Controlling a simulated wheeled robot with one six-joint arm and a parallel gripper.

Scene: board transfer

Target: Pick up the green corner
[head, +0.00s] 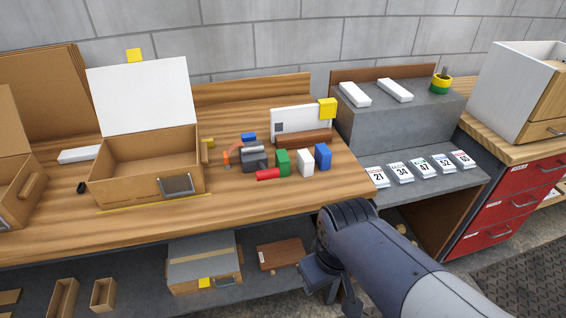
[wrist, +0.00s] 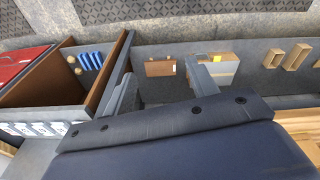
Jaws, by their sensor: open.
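A small green block (head: 282,162) stands upright on the wooden bench in the head view; it is the green piece I see there, and I cannot make out a corner shape. A white block (head: 305,163) and a blue block (head: 323,157) stand to its right. A red cylinder (head: 268,174) lies just in front of it. My gripper (head: 322,275) is in front of the bench edge, lower and to the right of the green block, apart from it. In the wrist view my gripper (wrist: 165,92) is open and empty; the green block is not seen there.
A dark grey clamp-like object (head: 254,160) sits left of the green block. An open cardboard box (head: 148,169) stands farther left. A grey raised block (head: 398,113) and number cards (head: 401,173) are to the right. A brown board (head: 281,255) lies on the lower shelf.

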